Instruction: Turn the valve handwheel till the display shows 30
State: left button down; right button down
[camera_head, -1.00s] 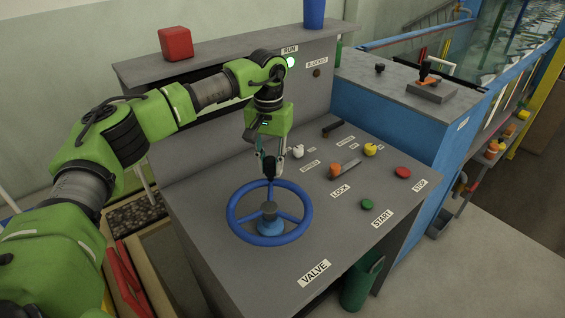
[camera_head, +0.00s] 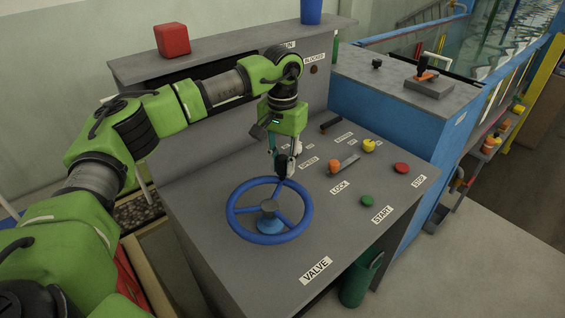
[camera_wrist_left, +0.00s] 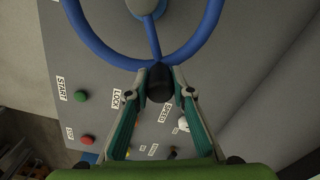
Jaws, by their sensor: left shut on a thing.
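The blue valve handwheel (camera_head: 238,228) lies flat on the sloping grey console above the VALVE label (camera_head: 316,270). It has a grey hub and a dark knob at its far rim. My left gripper (camera_head: 284,168) comes down from above onto that far rim. In the left wrist view the fingers (camera_wrist_left: 159,88) are shut on the dark knob (camera_wrist_left: 159,82), where a spoke meets the handwheel rim (camera_wrist_left: 108,52). The display with its number cannot be made out in either view. My right gripper is not in view.
The console also carries a green START button (camera_head: 367,201), a red STOP button (camera_head: 401,168), an orange-ended lever (camera_head: 346,163) and a yellow knob (camera_head: 369,146). A red block (camera_head: 172,40) and a blue cup (camera_head: 311,12) stand on the upper ledge.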

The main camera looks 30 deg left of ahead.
pick_arm(q)
jog(key=shift+s+d+f, duration=0.1)
jog(key=shift+s+f, duration=0.1)
jog(key=shift+f, duration=0.05)
jog(key=c, duration=1.8)
grip_release()
jog(key=shift+r, duration=0.2)
jog(key=shift+r, duration=0.1)
notch_tip(320, 180, up, 12)
jog(key=shift+f, duration=0.1)
